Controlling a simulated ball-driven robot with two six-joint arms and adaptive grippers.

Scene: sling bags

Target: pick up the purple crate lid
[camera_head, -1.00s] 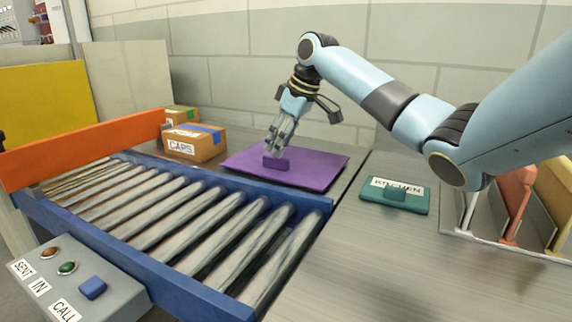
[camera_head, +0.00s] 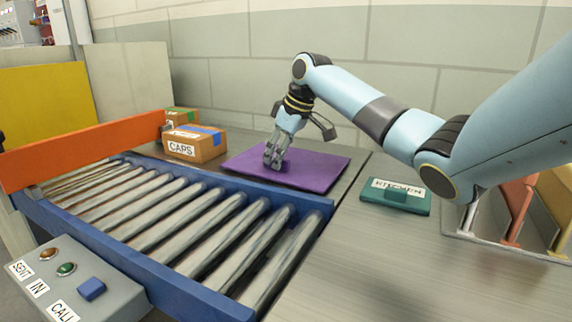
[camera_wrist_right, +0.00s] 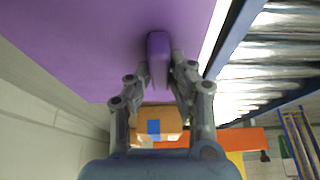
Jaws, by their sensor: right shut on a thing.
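The purple crate lid (camera_head: 306,172) lies flat on the grey table behind the roller conveyor. It also fills the upper left of the right wrist view (camera_wrist_right: 80,40). Its raised purple handle (camera_wrist_right: 158,58) stands between my right gripper's fingertips (camera_wrist_right: 160,75). In the head view my right gripper (camera_head: 274,160) points down at the lid and is shut on the handle, which its fingers mostly hide there. My left gripper is not in view.
The roller conveyor (camera_head: 180,212) with blue rails runs in front of the lid. A cardboard box marked CAPS (camera_head: 194,143) stands left of the lid. A green lid marked KITCHEN (camera_head: 396,196) lies to the right. A wall stands close behind. An orange bar (camera_head: 85,150) crosses the conveyor's far end.

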